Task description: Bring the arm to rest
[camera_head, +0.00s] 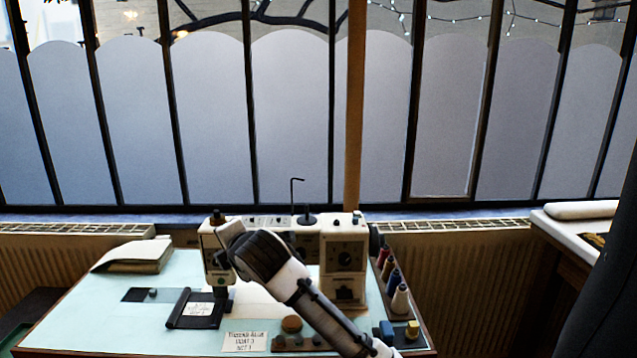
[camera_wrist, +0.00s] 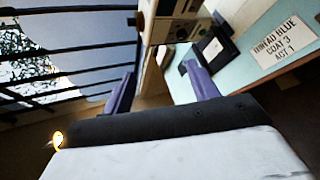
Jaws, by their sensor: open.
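My arm (camera_head: 318,308) reaches up and left from the bottom of the head view, in front of a white sewing machine (camera_head: 343,258). My gripper (camera_head: 229,250) is at the arm's far end and covers part of the machine's left side; whether it touches the machine cannot be told. In the wrist view my gripper (camera_wrist: 158,82) shows two purple fingers spread wide apart, with nothing held between them. The sewing machine (camera_wrist: 176,30) shows beyond them, at the top.
The pale blue table (camera_head: 80,315) holds a folded cloth (camera_head: 135,256), a dark pad with a label (camera_head: 197,310), a lettered card (camera_head: 244,341), several thread spools (camera_head: 400,300), and small blue (camera_head: 387,329) and yellow (camera_head: 412,328) blocks. A barred window stands behind.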

